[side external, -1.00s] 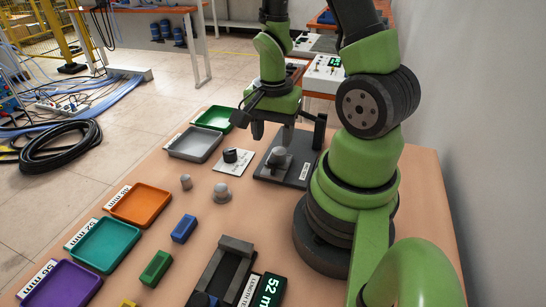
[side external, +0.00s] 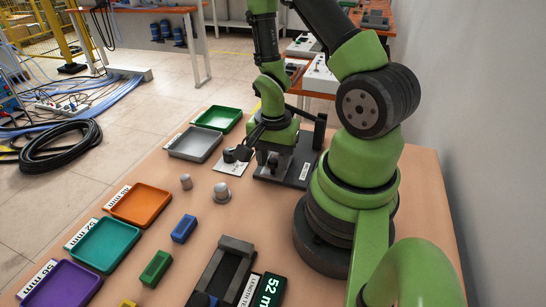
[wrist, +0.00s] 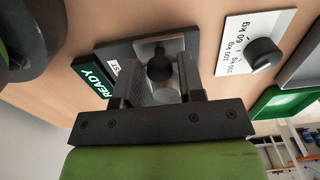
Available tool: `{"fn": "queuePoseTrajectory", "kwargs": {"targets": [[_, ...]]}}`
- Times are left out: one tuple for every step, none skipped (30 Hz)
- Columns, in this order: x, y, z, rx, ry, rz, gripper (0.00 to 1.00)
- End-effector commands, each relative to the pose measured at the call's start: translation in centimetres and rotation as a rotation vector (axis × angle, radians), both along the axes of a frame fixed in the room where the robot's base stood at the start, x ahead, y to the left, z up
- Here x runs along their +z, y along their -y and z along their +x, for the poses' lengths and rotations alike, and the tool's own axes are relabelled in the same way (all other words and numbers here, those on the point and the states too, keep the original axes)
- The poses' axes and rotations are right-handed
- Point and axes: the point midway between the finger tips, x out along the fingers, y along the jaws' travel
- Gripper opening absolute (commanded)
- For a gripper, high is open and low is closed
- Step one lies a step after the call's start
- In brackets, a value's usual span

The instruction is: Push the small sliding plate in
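The fixture has a dark base (side external: 291,174) at the back of the table; in the wrist view its edge (wrist: 120,50) shows beside a shiny metal plate (wrist: 172,43). I cannot tell whether this plate is the small sliding plate. A dark rounded part (wrist: 160,69) stands at the plate, between my fingers. My gripper (wrist: 158,66) points down over the fixture with its two fingers apart. In the side view, my gripper (side external: 268,158) is low over the base and hides part of the fixture. Contact with the rounded part is unclear.
A white dial card with a black knob (wrist: 263,55) lies beside the fixture. A READY display (wrist: 92,79) is on its other side. Two grey knobbed pieces (side external: 222,192) (side external: 186,181), a green block (side external: 156,268) and a blue block (side external: 184,229) stand nearer. Coloured trays (side external: 140,204) line the left edge.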

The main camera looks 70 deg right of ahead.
Motion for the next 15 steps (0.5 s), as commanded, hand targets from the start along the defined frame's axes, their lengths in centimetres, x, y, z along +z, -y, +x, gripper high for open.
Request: {"fn": "queuePoseTrajectory", "kwargs": {"targets": [[0.0, 0.0, 0.0, 0.0, 0.0, 0.0, 0.24], [0.0, 0.0, 0.0, 0.0, 0.0, 0.0, 0.17], [0.0, 0.0, 0.0, 0.0, 0.0, 0.0, 0.08], [0.0, 0.0, 0.0, 0.0, 0.0, 0.0, 0.01], [0.0, 0.0, 0.0, 0.0, 0.0, 0.0, 0.0], [0.0, 0.0, 0.0, 0.001, 0.0, 0.0, 0.0], [0.0, 0.0, 0.0, 0.001, 0.0, 0.0, 0.0], [0.0, 0.1, 0.0, 0.0, 0.0, 0.0, 0.0], [0.0, 0.2, 0.0, -0.001, 0.001, -0.001, 0.0], [0.0, 0.5, 0.0, -0.002, 0.001, -0.001, 0.0], [0.0, 0.8, 0.1, -0.003, 0.002, -0.002, 0.0], [0.0, 1.4, 0.1, -0.005, 0.003, -0.003, 0.0], [0.0, 1.9, 0.1, -0.006, 0.003, -0.004, 0.0], [0.0, 2.5, 0.1, -0.007, 0.004, -0.005, 0.0], [0.0, 3.3, 0.1, -0.007, 0.004, -0.006, 0.0]]}}
